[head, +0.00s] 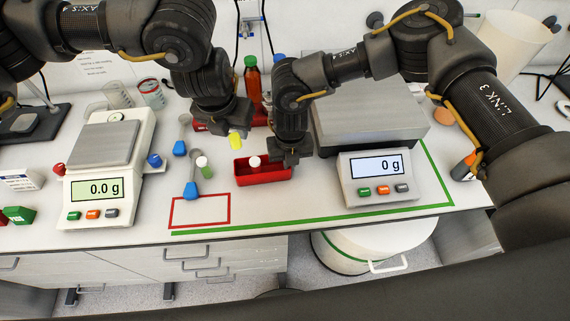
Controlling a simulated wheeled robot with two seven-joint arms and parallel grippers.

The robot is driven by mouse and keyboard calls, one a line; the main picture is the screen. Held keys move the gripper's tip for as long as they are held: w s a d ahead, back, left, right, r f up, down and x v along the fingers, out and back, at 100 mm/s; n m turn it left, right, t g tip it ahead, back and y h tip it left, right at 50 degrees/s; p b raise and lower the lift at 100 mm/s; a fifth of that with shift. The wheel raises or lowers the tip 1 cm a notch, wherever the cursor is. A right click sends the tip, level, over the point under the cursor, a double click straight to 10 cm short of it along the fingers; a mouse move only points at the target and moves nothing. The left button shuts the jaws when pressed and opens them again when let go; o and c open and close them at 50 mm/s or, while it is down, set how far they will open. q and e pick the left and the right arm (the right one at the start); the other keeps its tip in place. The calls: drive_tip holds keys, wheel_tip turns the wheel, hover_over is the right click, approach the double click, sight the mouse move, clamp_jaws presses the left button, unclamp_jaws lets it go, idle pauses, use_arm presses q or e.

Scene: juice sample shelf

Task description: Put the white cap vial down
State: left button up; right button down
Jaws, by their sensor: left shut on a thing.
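My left gripper (233,126) points down behind the red tray and is shut on a small yellow vial (237,143). The jaws hide the vial's top, so I cannot tell its cap colour. The vial hangs near the back left corner of the red tray (262,178). A white cap (254,161) shows inside that tray, left of its middle; what is under it is hidden by the tray wall. My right gripper (290,163) is low over the tray's right end. Its fingertips are hidden or too dark to tell whether they are open.
A green vial (206,171) and blue-based items (191,189) stand left of the tray. The red outlined square (200,211) is bare. Bottles (252,85) stand behind.

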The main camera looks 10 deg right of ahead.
use_arm(q)
drive_tip(key=shift+w+d+r, duration=0.25)
drive_tip(key=shift+w+r, duration=0.1)
drive_tip(key=shift+r, duration=0.05)
drive_tip(key=n+g+y, duration=0.1)
drive_tip(key=n, duration=0.6)
drive_tip(key=a+f+n+g+y, duration=0.1)
drive_tip(key=n, duration=0.7)
drive_tip(key=n+g+y, duration=0.1)
drive_tip(key=n+y, duration=0.1)
drive_tip(key=n, duration=0.5)
drive_tip(key=shift+a+f+n, duration=0.15)
drive_tip(key=shift+f+n, duration=0.25)
drive_tip(key=n, duration=0.2)
drive_tip(key=s+n+g, duration=0.1)
drive_tip(key=n, duration=0.3)
drive_tip(key=shift+s+r+g, duration=0.1)
drive_tip(key=shift+s+g, duration=0.15)
drive_tip(key=shift+g, duration=0.05)
